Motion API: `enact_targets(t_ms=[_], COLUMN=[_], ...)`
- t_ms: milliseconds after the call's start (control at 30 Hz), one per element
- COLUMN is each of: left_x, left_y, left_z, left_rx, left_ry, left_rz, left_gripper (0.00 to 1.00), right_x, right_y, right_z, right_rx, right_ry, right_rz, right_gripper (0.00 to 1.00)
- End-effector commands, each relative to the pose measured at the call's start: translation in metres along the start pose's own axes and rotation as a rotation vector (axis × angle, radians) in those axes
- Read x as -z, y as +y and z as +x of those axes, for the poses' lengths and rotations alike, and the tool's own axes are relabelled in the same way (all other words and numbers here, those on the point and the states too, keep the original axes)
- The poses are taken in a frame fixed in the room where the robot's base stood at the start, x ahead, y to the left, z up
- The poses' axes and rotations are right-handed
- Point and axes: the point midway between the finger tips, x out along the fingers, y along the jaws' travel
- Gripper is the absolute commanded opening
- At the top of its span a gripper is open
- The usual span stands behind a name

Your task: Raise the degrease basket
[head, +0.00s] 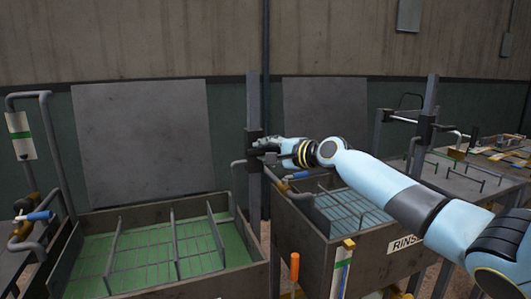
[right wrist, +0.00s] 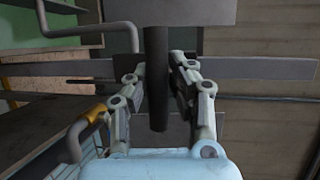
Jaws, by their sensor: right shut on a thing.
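The degrease basket, a grey wire rack (head: 172,232), sits low in the left tank (head: 195,284), with green liquid around it. A bent grey pipe (head: 237,166) links the basket side to an upright post (head: 254,100) behind the tank's right corner. A dark carriage (head: 254,137) rides on that post. My right gripper (head: 268,144) is at the carriage. In the right wrist view its fingers (right wrist: 157,88) are shut on a dark round handle (right wrist: 157,105) hanging from a grey block (right wrist: 185,11). My left gripper is not in view.
A tank marked RINSE (head: 375,259) stands to the right, with a wire basket in bluish liquid under my right arm. A second post (head: 430,100) stands farther right. A blue-handled valve (head: 38,216) is at far left. An orange handle (head: 294,266) stands between the tanks.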

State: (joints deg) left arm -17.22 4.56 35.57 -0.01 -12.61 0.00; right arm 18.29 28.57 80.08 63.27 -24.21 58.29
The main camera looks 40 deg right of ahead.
Motion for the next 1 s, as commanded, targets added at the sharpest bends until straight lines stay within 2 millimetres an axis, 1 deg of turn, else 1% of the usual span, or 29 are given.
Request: enact_targets(t_ms=[33, 333, 367, 533, 833, 933, 1000], left_x=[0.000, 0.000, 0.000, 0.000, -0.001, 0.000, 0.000], left_y=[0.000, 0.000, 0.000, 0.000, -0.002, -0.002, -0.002], left_z=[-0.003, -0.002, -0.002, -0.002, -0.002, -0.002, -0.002], left_rx=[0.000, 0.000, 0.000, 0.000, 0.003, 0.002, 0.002], left_ry=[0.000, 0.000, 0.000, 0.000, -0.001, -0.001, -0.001], left_rz=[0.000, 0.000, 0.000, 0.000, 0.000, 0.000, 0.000], left_gripper=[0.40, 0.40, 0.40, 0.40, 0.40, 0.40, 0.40], right_x=[-0.001, -0.001, -0.001, -0.001, 0.000, 0.001, 0.001], right_y=[-0.003, -0.002, -0.002, -0.002, -0.001, 0.000, 0.000], right_z=[-0.001, 0.000, 0.000, 0.000, -0.002, -0.012, -0.024], right_rx=[-0.001, 0.001, 0.001, 0.000, -0.001, -0.003, -0.004], right_ry=[-0.001, -0.001, -0.001, -0.001, 0.000, 0.001, 0.000], right_rz=[0.005, 0.004, 0.004, 0.003, 0.001, -0.001, -0.003], right_gripper=[0.00, 0.00, 0.21, 0.44, 0.44, 0.44, 0.44])
